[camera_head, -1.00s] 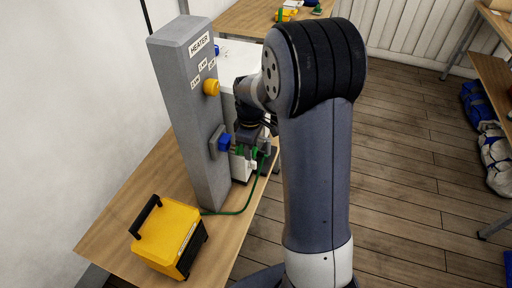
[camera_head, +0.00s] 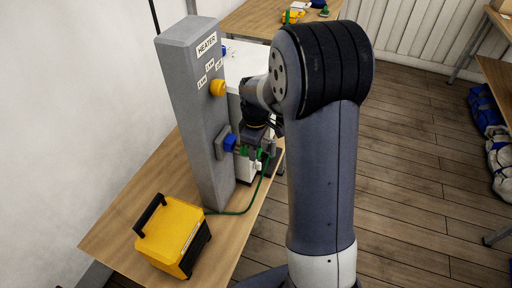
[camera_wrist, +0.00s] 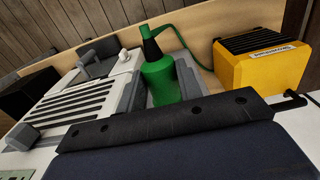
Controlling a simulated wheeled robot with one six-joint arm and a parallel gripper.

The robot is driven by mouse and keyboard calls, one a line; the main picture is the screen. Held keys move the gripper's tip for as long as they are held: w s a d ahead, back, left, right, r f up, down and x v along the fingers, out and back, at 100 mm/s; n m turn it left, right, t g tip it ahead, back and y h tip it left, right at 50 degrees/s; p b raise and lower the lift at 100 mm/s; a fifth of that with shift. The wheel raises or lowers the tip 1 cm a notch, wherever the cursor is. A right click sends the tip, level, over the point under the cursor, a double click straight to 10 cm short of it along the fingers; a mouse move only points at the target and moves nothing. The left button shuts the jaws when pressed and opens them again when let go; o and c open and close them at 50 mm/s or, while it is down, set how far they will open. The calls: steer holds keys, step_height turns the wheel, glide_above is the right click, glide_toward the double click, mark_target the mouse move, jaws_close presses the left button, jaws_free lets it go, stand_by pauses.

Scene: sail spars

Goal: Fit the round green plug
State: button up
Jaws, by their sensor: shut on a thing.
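The round green plug (camera_wrist: 160,82) has a dark collar and a green cable at its back. My gripper (camera_wrist: 159,94) is shut on it, with a grey finger on either side in the wrist view. In the head view my gripper (camera_head: 258,148) holds the plug (camera_head: 243,150) just beside the blue socket (camera_head: 229,142) on the grey pillar's side. The plug is partly hidden there by my gripper, and I cannot tell whether it touches the socket. The socket does not show clearly in the wrist view.
The grey pillar (camera_head: 192,110) labelled HEATER stands on the wooden table (camera_head: 115,222) and carries a yellow knob (camera_head: 218,88). A yellow box (camera_head: 172,232) with a black handle sits at the front. The green cable (camera_head: 240,211) runs along the table. A white unit stands behind the pillar.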

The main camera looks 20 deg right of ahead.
steer(key=shift+w+a, duration=0.15)
steer(key=shift+w+a, duration=0.7)
steer(key=shift+a, duration=0.2)
steer(key=shift+a, duration=0.1)
steer(key=o, duration=1.1)
steer(key=shift+w, duration=0.1)
step_height(320, 180, up, 11)
steer(key=shift+f+b, duration=0.1)
steer(key=shift+b, duration=0.3)
